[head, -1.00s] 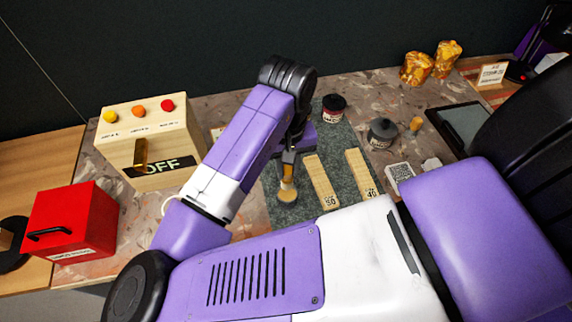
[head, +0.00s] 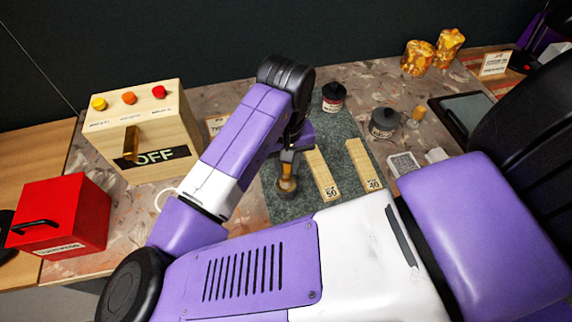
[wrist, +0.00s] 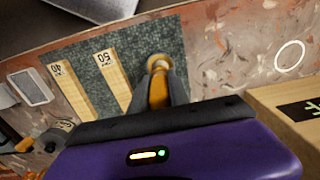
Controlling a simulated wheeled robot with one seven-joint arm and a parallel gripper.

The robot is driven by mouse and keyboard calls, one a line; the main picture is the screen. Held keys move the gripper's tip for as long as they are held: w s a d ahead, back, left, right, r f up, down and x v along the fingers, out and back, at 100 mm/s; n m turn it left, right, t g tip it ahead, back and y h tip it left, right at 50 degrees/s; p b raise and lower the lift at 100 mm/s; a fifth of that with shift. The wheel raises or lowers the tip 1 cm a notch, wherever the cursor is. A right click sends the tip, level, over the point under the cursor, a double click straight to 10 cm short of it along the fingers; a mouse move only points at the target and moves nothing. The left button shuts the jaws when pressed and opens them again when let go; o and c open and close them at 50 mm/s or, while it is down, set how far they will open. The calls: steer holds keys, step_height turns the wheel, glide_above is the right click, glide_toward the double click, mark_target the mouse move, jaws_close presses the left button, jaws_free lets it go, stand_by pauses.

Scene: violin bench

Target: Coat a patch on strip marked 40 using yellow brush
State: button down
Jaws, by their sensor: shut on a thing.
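My gripper (wrist: 160,95) is shut on the yellow-orange handle of a brush (wrist: 158,92). The brush points down, and its pale round end shows in the wrist view beyond the fingers. In the head view the brush (head: 287,184) is over the grey-green mat (head: 266,205), left of the strips; I cannot tell whether it touches the mat. The pale wooden strip marked 40 (head: 361,164) lies on the mat, right of the strip marked 50 (head: 321,174). Both strips also show in the wrist view, 40 (wrist: 72,92) and 50 (wrist: 114,82). I see no clear coating on strip 40.
A dark red-labelled jar (head: 333,98) stands at the mat's back. A grey jar (head: 383,123) stands right of the mat. A wooden box marked OFF (head: 150,135) and a red box (head: 62,217) stand left. A dark tray (head: 467,112) lies right.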

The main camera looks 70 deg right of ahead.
steer(key=shift+f, duration=0.6)
stand_by(1.7)
step_height(320, 180, up, 7)
steer(key=p, duration=0.6)
steer(key=shift+r, duration=0.1)
stand_by(1.0)
